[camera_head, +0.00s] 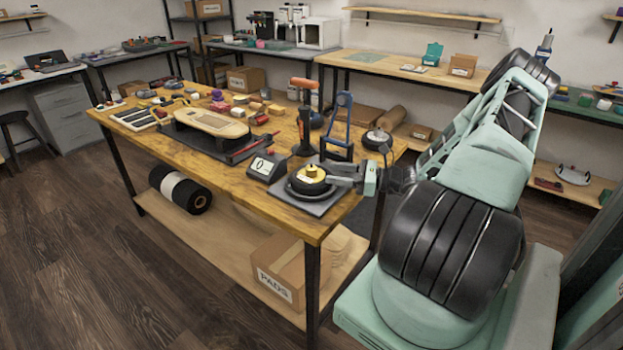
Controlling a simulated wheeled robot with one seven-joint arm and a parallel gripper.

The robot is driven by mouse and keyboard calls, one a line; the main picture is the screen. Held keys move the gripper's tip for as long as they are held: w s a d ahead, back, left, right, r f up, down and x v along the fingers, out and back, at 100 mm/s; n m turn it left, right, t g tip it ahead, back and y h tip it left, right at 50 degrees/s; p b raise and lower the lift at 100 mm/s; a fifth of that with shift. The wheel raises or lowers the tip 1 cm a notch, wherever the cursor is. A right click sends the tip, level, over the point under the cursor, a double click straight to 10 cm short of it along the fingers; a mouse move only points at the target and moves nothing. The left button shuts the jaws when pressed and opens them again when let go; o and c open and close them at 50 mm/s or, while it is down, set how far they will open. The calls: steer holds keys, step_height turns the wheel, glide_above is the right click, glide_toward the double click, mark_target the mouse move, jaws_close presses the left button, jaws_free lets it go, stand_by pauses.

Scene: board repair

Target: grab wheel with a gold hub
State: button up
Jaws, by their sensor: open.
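A black wheel with a gold hub (313,172) lies flat on a dark square plate (318,206) at the near right end of the wooden workbench. My gripper (330,176) comes in from the right, low over the plate, with its fingers at the wheel's right side. It is open. The fingers overlap the wheel's right edge in this view, and I cannot tell whether they touch it. A grey display box (267,167) reading 0 sits just left of the plate.
An orange-handled tool (304,100) and a blue stand (339,122) rise close behind the wheel. Another round wheel-like part (376,138) lies at the back right. A skateboard deck (208,122) and small parts crowd the bench's left. The bench's front strip is clear.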

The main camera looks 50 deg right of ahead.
mark_target(317, 169)
steer(key=shift+r+p+x, duration=0.15)
steer(key=shift+p+x, duration=0.1)
steer(key=shift+x, duration=1.35)
steer(key=shift+r+p+x, duration=0.1)
steer(key=shift+p+x, duration=0.1)
steer(key=shift+x, duration=1.35)
jaws_close()
